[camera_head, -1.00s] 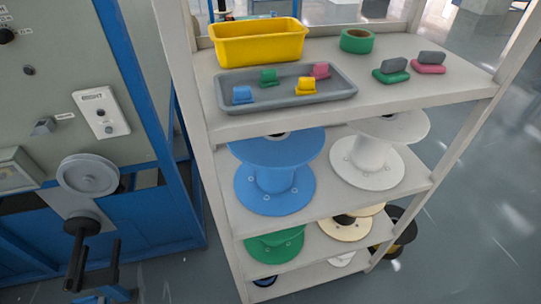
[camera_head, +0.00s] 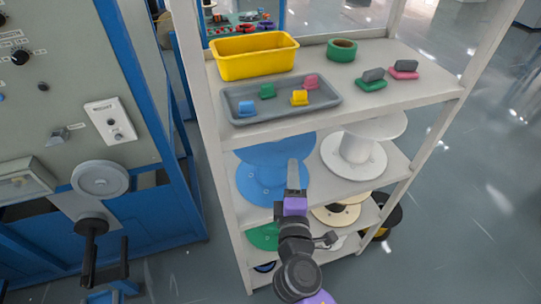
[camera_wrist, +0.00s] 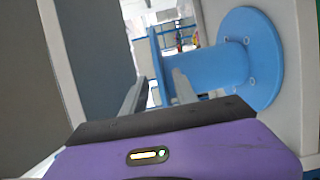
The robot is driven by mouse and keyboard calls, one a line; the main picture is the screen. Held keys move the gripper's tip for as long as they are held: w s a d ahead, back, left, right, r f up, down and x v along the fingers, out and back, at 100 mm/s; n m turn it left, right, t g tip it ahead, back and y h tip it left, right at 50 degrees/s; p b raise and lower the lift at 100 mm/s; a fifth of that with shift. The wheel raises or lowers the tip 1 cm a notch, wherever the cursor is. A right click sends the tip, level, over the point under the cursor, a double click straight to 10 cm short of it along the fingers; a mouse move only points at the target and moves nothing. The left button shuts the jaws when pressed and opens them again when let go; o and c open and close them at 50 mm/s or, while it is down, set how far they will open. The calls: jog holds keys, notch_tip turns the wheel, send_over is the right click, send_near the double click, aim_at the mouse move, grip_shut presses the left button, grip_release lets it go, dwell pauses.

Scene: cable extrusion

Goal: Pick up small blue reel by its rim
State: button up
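A blue reel (camera_head: 262,187) stands on the second shelf, below the top shelf, with its axis upright; my gripper partly hides it. In the wrist view this blue reel (camera_wrist: 250,60) appears on its side, with one round flange at the right, a hub, and the other flange edge-on near the fingertips. My gripper (camera_head: 293,170) is raised in front of the reel. In the wrist view its two fingers (camera_wrist: 158,90) are apart, with the edge-on flange seen between them. I cannot tell whether they touch it.
The shelf rack (camera_head: 470,92) holds a yellow bin (camera_head: 254,66), a grey tray (camera_head: 325,98) and green tape (camera_head: 341,50) on top. A white reel (camera_head: 358,150) stands right of the blue one. A blue-framed machine (camera_head: 150,190) is at the left. Open floor lies at the right.

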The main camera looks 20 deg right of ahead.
aim_at(272, 157)
jog(key=p+x, duration=0.2)
jog(key=x, duration=0.5)
jog(key=shift+w, duration=0.3)
grip_shut()
dwell(1.1)
jog(key=shift+r, duration=0.1)
